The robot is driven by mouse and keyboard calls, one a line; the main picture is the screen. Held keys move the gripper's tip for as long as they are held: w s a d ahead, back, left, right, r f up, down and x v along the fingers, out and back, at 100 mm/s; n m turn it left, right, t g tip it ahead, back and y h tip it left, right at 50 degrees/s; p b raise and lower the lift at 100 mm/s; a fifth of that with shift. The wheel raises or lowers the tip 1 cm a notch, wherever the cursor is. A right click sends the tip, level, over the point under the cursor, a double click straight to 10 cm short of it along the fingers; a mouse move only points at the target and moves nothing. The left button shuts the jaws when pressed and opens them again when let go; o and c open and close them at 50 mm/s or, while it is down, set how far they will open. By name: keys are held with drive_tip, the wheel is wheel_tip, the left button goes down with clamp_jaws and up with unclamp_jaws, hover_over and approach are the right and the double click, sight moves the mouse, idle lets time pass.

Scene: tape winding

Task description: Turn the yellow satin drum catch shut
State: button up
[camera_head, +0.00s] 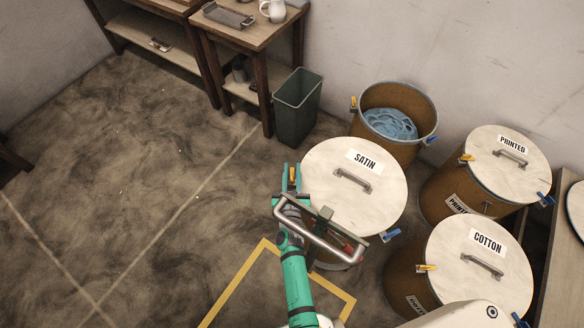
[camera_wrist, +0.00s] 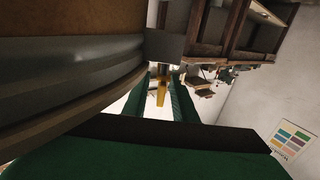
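The satin drum (camera_head: 330,215) stands in the middle right with its pale lid on, labelled SATIN. Its yellow catch (camera_head: 292,173) is on the left side of the rim; it also shows in the wrist view (camera_wrist: 162,82). My gripper (camera_head: 291,176) is at that rim, its teal fingers on either side of the catch. In the wrist view, a gap shows between the fingers with the yellow catch in it, so they look open. I cannot tell whether either finger touches it. The satin drum's blue catch (camera_head: 390,235) sticks out at the lower right rim.
An open drum (camera_head: 362,100) holding blue material stands behind. The printed drum (camera_head: 452,190) and cotton drum (camera_head: 405,265) stand close on the right. A dark bin (camera_head: 297,105) and a wooden table (camera_head: 250,28) are at the back. The floor to the left is clear.

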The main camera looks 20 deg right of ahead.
drive_tip(key=shift+w+d, duration=0.2)
drive_tip(key=shift+w, duration=0.45)
clamp_jaws()
